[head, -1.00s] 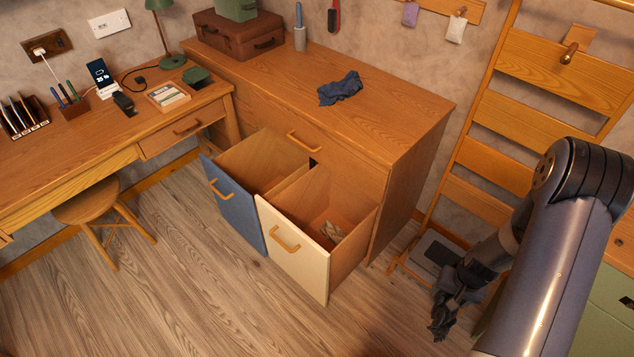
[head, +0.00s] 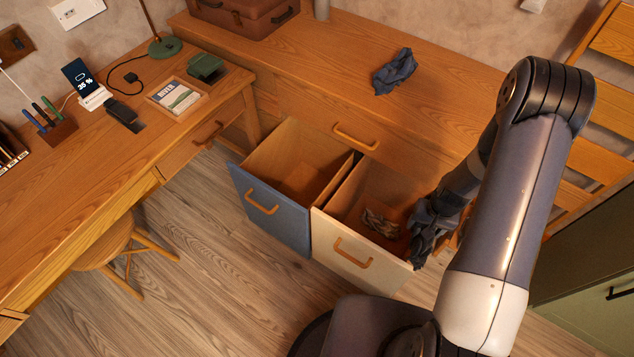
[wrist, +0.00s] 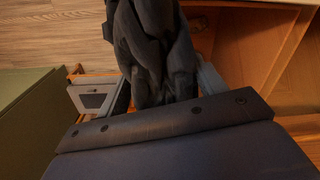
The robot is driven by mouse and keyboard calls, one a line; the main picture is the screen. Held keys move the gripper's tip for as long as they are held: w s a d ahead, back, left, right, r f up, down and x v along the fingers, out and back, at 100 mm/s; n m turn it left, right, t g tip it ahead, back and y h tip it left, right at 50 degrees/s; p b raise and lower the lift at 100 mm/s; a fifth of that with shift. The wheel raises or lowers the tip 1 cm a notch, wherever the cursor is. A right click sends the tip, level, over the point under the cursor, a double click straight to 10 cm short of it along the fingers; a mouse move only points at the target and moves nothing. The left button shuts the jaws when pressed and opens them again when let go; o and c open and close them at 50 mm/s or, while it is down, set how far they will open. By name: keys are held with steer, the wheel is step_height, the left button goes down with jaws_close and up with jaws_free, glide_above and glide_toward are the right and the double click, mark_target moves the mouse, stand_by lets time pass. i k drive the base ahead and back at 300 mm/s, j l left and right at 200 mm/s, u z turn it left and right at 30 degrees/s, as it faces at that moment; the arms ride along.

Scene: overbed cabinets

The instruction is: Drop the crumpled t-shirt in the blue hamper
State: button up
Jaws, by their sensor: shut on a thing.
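My gripper (head: 432,208) is shut on a dark grey crumpled cloth, apparently the t-shirt (head: 424,238), which hangs beside the right side of the cream-fronted hamper. The cloth (wrist: 150,45) fills the space between my jaws in the wrist view. The blue hamper (head: 268,212) is a pulled-out bin with a blue front, left of the cream one; its visible inside looks empty. A second crumpled cloth, blue-grey (head: 394,72), lies on the dresser top. My arm hides part of the dresser's right side.
The cream-fronted hamper (head: 352,255) is also pulled out, with a crumpled light cloth (head: 381,224) inside. The desk (head: 90,165) and stool (head: 105,252) stand left. A green cabinet (head: 590,270) is at the right. Floor in front of the blue hamper is clear.

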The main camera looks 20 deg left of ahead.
mark_target(308, 200)
steer(key=i+j, duration=0.1)
steer(key=j, duration=0.4)
steer(key=i+j, duration=0.1)
steer(key=j, duration=0.4)
steer(key=i+j, duration=0.1)
steer(key=j, duration=0.45)
steer(key=i+j, duration=0.1)
steer(key=j, duration=0.9)
steer(key=i+j, duration=0.15)
steer(key=j, duration=0.35)
